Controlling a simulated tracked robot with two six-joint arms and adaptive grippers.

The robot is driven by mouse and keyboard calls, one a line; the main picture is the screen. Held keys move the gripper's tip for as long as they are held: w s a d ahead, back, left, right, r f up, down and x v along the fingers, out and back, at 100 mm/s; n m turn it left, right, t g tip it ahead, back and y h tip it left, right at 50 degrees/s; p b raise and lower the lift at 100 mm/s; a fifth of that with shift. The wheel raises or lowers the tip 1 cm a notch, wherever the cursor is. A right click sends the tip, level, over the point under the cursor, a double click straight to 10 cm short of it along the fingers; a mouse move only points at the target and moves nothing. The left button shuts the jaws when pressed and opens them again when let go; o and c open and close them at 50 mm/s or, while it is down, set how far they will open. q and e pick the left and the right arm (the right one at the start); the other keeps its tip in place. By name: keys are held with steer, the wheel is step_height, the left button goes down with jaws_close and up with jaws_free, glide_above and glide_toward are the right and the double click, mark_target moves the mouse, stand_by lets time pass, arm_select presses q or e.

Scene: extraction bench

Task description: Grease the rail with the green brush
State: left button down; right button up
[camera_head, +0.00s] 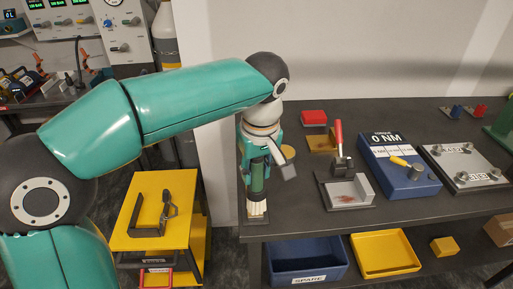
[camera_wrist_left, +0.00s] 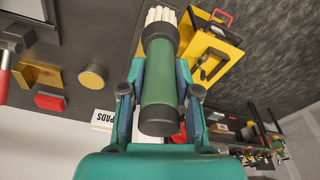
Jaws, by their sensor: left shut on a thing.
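My left gripper (camera_head: 257,168) is shut on the green brush (camera_head: 258,181) at the left end of the dark bench. The brush is held upright with its white bristles (camera_head: 257,210) pointing down, just above or touching the bench top; I cannot tell which. In the left wrist view, the gripper (camera_wrist_left: 160,75) has its fingers on both sides of the green handle (camera_wrist_left: 159,85), with the bristles (camera_wrist_left: 161,15) beyond. I cannot make out a rail for certain in either view. My right gripper is not in view.
A blue torque box (camera_head: 400,182) and a bolted plate (camera_head: 468,165) are further right. A red pad (camera_head: 314,117) lies behind. A yellow cart (camera_head: 128,238) stands left of the bench.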

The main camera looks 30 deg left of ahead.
arm_select(q)
steer(key=shift+r+p, duration=1.45)
steer(key=shift+r, duration=0.5)
